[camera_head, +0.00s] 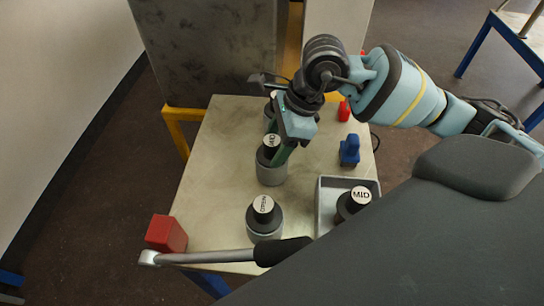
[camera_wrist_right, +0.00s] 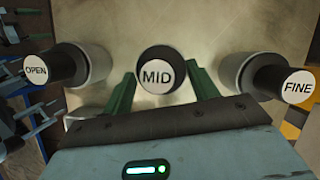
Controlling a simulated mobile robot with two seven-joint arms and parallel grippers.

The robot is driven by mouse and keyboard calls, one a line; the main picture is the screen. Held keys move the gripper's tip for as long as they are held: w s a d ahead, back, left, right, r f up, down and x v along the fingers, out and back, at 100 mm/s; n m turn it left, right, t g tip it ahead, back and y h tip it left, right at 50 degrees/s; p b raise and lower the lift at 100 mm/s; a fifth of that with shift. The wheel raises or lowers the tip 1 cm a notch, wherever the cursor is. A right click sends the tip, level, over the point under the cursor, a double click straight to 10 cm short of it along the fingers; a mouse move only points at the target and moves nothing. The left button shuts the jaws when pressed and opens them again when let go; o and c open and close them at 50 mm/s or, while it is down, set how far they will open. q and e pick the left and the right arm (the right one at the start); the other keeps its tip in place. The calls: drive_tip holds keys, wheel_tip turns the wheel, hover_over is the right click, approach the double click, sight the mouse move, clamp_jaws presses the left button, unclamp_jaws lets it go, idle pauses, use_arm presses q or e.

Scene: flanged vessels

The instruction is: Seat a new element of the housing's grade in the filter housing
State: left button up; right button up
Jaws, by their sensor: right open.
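Three dark-topped elements with light grey lower bodies stand in a row. In the right wrist view their white labels read OPEN (camera_wrist_right: 35,69), MID (camera_wrist_right: 156,76) and FINE (camera_wrist_right: 297,87). My right gripper (camera_wrist_right: 162,74) is open, its green fingers on either side of the MID element. In the head view the right gripper (camera_head: 278,138) is at the middle element (camera_head: 270,170), partly covering the far one. The near element (camera_head: 264,218) is clear of it. Another MID-labelled dark top (camera_head: 354,202) stands in a grey tray (camera_head: 321,205). I cannot identify the filter housing. My left gripper is out of view.
The pale table (camera_head: 215,170) also carries a red block (camera_head: 166,234) at its front left corner, a blue object (camera_head: 349,151) and a small red object (camera_head: 344,111) on the right. A grey rod with a dark grip (camera_head: 210,257) crosses the front. The table's left side is clear.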

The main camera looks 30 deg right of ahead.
clamp_jaws()
idle(0.3)
wheel_tip(320, 180, up, 10)
drive_tip(key=shift+f, duration=0.25)
drive_tip(key=shift+r, duration=0.3)
